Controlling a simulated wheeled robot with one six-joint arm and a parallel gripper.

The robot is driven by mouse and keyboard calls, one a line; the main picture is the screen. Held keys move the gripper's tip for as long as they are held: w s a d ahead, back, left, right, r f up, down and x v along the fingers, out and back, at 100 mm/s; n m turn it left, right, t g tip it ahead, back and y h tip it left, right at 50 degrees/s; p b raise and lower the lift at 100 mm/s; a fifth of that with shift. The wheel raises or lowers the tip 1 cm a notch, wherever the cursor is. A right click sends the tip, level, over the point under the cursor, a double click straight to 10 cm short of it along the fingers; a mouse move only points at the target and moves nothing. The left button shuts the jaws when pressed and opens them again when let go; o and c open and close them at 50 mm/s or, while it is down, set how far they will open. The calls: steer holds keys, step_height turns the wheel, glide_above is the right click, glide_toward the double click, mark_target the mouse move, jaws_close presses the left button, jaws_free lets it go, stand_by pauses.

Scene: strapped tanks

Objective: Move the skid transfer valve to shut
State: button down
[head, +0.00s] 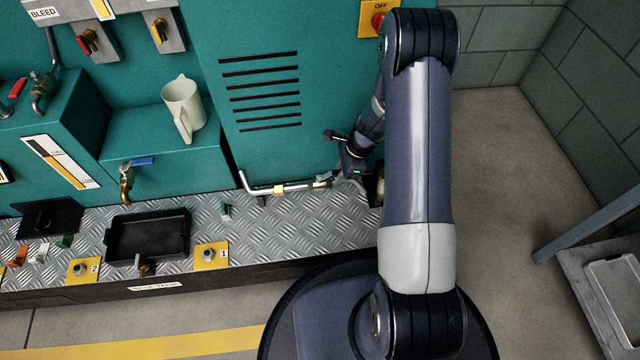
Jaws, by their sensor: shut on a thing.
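A bare metal pipe (305,187) with a yellow band runs low along the front of the teal cabinet, just above the tread-plate skid deck (300,225). Its right end meets a small fitting, which I take to be the skid transfer valve (323,181). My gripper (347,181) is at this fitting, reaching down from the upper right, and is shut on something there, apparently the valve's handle. The jaws and wrist hide most of the handle, so I cannot tell its angle.
A brass tap with a blue lever (136,164), a beige jug (184,106) on the teal ledge and a black tray (147,237) are to the left. A red knob on a yellow OFF plate (378,20) is above.

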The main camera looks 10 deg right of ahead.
steer(key=s+m, duration=0.1)
steer(key=m+t, duration=0.1)
steer(key=m, duration=0.1)
steer(key=shift+s+a+m, duration=0.2)
steer(key=shift+s+m, duration=0.1)
steer(key=shift+s, duration=0.1)
steer(key=shift+s+a+m+t+h+b, duration=0.25)
steer(key=shift+s+m+t+b, duration=0.25)
steer(key=shift+m, duration=0.4)
steer(key=shift+s+a+m+t+h+b, duration=0.25)
steer(key=shift+m+b, duration=0.35)
steer(key=shift+m, duration=0.3)
